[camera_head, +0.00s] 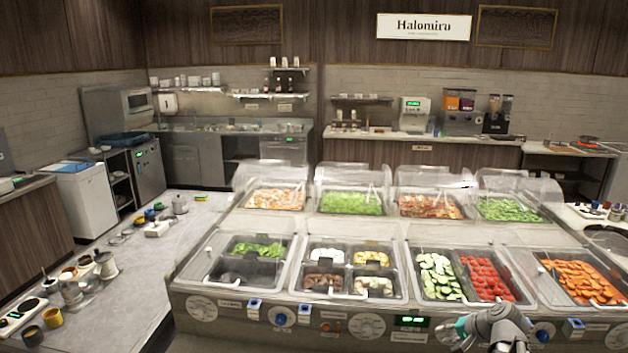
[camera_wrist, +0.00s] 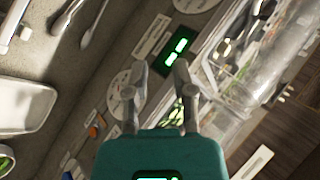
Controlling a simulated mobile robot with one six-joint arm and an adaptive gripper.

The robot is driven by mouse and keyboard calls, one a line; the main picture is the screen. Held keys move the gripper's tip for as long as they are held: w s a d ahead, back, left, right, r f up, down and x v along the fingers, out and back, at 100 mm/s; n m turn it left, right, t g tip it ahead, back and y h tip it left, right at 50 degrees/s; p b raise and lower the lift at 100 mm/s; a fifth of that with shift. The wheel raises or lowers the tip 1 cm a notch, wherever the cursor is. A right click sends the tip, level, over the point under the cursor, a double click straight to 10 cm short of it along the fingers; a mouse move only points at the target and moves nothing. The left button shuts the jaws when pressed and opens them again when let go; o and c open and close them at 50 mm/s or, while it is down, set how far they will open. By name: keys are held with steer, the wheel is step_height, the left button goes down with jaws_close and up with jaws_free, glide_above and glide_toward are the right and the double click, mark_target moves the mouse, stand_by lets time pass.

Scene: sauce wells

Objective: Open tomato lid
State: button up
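Red chopped tomato (camera_head: 487,278) fills the right half of a front-row well, beside sliced cucumber (camera_head: 438,277). A clear cover (camera_head: 455,238) appears over this well; the head view does not show clearly whether it is shut. My gripper (camera_wrist: 160,68) is in front of the counter's control panel, below the tomato well. In the wrist view its two fingers are apart with nothing between them. In the head view my gripper (camera_head: 447,332) is small and partly hidden by my wrist. A clear cover (camera_wrist: 275,65) also shows at right in the wrist view; which well it belongs to is unclear.
The front panel has dials (camera_head: 367,326), a green display (camera_head: 411,321) and blue knobs. Carrots (camera_head: 582,280) fill the well to the right. Back-row wells have clear domed covers (camera_head: 433,178). A grey counter (camera_head: 150,262) with jars stands at left.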

steer(key=s+a+f+n+g+h, duration=0.2)
steer(key=s+a+n+g, duration=0.1)
steer(key=a, duration=0.6)
steer(key=s+a+f+n+g+h, duration=0.3)
steer(key=s+a+n, duration=0.2)
steer(key=a, duration=0.4)
steer(key=shift+s+n+h, duration=0.3)
steer(key=shift+s, duration=0.25)
steer(key=shift+f, duration=0.1)
jaws_close()
